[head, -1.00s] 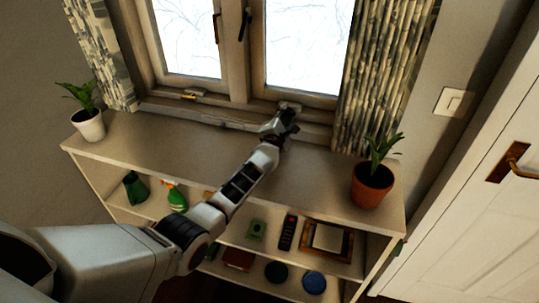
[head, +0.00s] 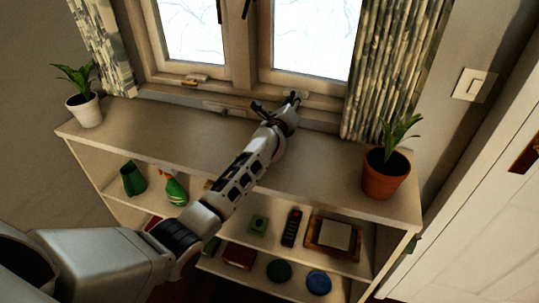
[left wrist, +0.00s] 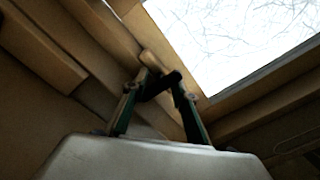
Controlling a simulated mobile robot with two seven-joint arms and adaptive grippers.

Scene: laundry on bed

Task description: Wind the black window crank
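My left gripper (head: 276,104) reaches over the shelf top to the bottom of the right window pane. Its fingers stand apart. In the left wrist view the gripper (left wrist: 157,88) points at the window sill, with a dark bar that looks like the black crank (left wrist: 160,85) lying across between the fingers. A tan fitting (left wrist: 150,62) sits just beyond it on the frame. I cannot tell whether the fingers touch the bar. In the head view the gripper largely hides the crank. My right gripper is not in view.
A white-potted plant (head: 85,110) stands at the shelf's left end and a terracotta-potted plant (head: 386,174) at its right end. A brass-coloured fitting (head: 195,80) is under the left pane. A curtain (head: 395,70) hangs right of the window. The shelf top (head: 170,130) is otherwise clear.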

